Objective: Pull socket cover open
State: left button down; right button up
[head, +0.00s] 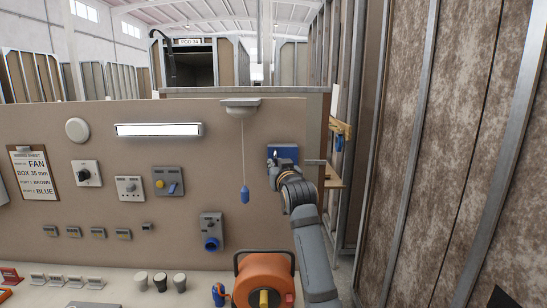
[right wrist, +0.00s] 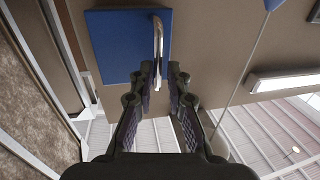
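A blue square panel (head: 287,150) is on the beige wall, right of the pull cord. It also shows in the right wrist view (right wrist: 112,45), with a bent silver handle (right wrist: 158,40) along its edge. My right gripper (head: 273,165) is in front of this panel. A grey socket unit with a round blue cover (head: 212,243) is lower on the wall. My left gripper is out of view.
A pull cord with a blue end (head: 245,194) hangs left of my right gripper. An orange reel-like object (head: 264,278) and several cups (head: 160,281) stand on the ledge below.

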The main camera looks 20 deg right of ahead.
jog(key=shift+w+d+f+p, duration=0.1)
jog(key=shift+w+d+p, duration=0.05)
jog(key=shift+w, duration=0.5)
jog(key=shift+w+d+p, duration=0.15)
jog(key=shift+w, duration=0.5)
jog(key=shift+a, duration=0.1)
jog(key=shift+c, duration=0.2)
grip_shut()
